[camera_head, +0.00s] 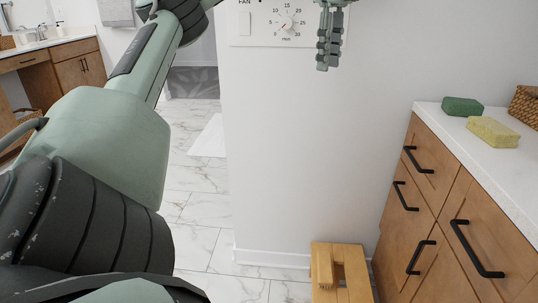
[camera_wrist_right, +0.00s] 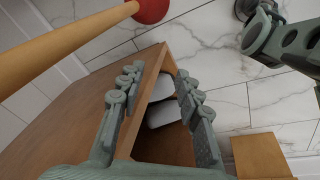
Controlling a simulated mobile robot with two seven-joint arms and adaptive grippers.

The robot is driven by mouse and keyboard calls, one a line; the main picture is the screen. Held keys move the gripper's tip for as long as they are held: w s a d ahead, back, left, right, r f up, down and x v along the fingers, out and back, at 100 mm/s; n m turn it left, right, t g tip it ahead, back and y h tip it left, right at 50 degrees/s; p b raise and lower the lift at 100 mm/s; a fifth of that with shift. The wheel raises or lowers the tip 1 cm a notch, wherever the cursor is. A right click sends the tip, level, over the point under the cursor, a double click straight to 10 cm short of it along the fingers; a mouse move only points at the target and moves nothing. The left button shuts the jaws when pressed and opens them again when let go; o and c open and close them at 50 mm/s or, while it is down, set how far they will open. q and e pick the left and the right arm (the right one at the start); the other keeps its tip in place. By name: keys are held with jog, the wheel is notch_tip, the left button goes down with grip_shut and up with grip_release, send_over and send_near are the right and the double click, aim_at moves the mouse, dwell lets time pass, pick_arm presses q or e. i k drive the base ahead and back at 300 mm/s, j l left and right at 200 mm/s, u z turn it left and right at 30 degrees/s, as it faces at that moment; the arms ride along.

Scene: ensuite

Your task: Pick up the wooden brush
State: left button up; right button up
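I cannot make out the brush in that view.
A wooden drawer cabinet (camera_head: 420,195) with black handles stands at the right, with green (camera_head: 462,107) and yellow (camera_head: 493,132) sponges on top. A red-ended wooden rod (camera_wrist_right: 85,32) crosses the wrist view, near an open wooden compartment (camera_wrist_right: 165,148) holding white items. Marble floor (camera_head: 200,240) lies clear left of the stool.

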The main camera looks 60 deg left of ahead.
aim_at(324, 261)
jog(key=i+u, duration=0.1)
jog(key=u, duration=0.75)
jog(key=i+u, duration=0.15)
jog(key=u, duration=0.3)
